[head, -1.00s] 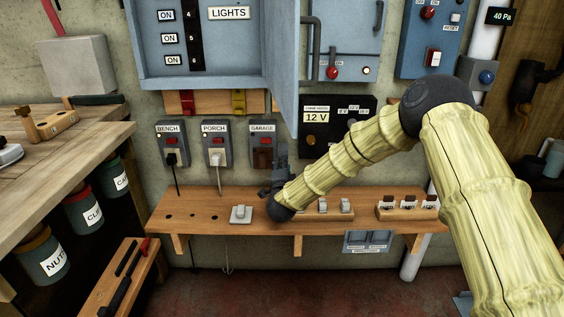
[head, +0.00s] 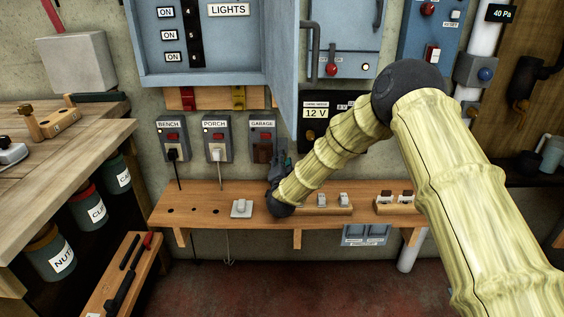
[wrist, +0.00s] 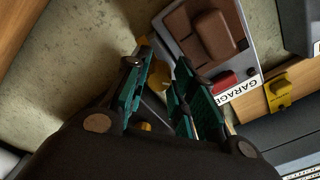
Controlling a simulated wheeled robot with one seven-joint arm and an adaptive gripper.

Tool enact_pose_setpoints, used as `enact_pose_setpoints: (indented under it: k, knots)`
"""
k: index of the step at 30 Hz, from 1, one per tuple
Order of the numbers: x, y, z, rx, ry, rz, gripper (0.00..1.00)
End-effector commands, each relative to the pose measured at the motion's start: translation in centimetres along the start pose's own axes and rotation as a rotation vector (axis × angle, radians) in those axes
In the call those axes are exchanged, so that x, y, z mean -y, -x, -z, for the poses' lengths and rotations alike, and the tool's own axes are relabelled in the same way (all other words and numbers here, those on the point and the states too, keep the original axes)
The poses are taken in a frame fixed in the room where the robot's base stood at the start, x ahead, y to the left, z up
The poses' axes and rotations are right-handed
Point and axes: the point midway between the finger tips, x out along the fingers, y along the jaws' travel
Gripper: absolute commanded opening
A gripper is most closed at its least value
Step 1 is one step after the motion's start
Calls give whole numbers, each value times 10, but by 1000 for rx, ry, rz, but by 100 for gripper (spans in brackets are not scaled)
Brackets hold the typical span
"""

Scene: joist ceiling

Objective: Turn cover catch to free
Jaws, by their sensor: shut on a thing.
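My gripper (wrist: 156,95) is beside the GARAGE box (wrist: 190,30), on its right in the head view. Its teal-sided fingers are close together in the wrist view, around a small grey and yellow piece (wrist: 146,127). More yellow shows just past the fingertips. The fingers hide most of this piece, and I cannot tell for sure whether it is the cover catch. In the head view my gripper (head: 279,168) is small and dark, just above the wooden shelf, and what it holds cannot be made out.
The GARAGE box (head: 262,130) hangs beside the PORCH box (head: 216,155). The blue cabinet door (head: 283,60) stands open above my gripper. A black 12 V box (head: 311,132) is partly behind my arm. The wooden shelf (head: 215,188) carries switches.

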Motion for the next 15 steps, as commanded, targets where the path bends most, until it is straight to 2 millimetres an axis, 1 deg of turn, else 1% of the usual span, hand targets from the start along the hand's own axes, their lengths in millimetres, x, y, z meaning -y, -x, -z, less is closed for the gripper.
enact_pose_setpoints:
  k: [7, 8, 9, 10, 11, 15]
  knots:
    - [-1, 1, -1, 3, 0, -1, 1]
    - [-1, 1, -1, 3, 0, -1, 31]
    - [-1, 1, -1, 2, 0, -1, 38]
    - [-1, 1, -1, 2, 0, -1, 44]
    - [-1, 1, -1, 2, 0, -1, 47]
    - [-1, 0, 0, 1, -1, -1, 47]
